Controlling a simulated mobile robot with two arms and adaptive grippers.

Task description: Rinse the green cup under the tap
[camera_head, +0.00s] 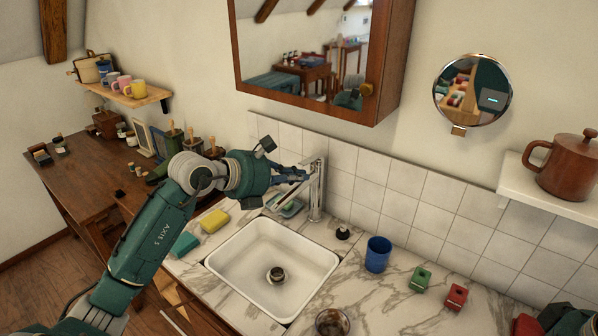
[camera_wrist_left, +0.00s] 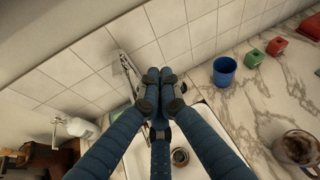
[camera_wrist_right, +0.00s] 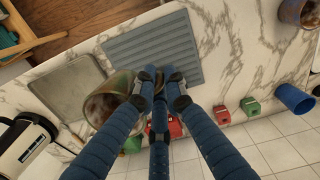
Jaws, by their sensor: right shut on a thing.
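In the right wrist view a greenish cup (camera_wrist_right: 112,98) with a brown inside lies at the fingertips. My right gripper (camera_wrist_right: 158,78) is shut on it, above the counter. The cup is not clearly seen in the head view. The chrome tap (camera_head: 316,190) stands at the back of the white sink (camera_head: 232,268); no water shows. My left gripper (camera_head: 294,176) is beside the tap's upper part and hides some of it. Its fingertips look drawn together in the left wrist view (camera_wrist_left: 160,82); whether they touch the tap is unclear.
A blue cup (camera_head: 378,254), a green block (camera_head: 421,279) and a red block (camera_head: 456,296) stand right of the sink. A brown-filled cup (camera_head: 332,323) is at its front. A grey ribbed mat (camera_wrist_right: 165,50) lies on the counter.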

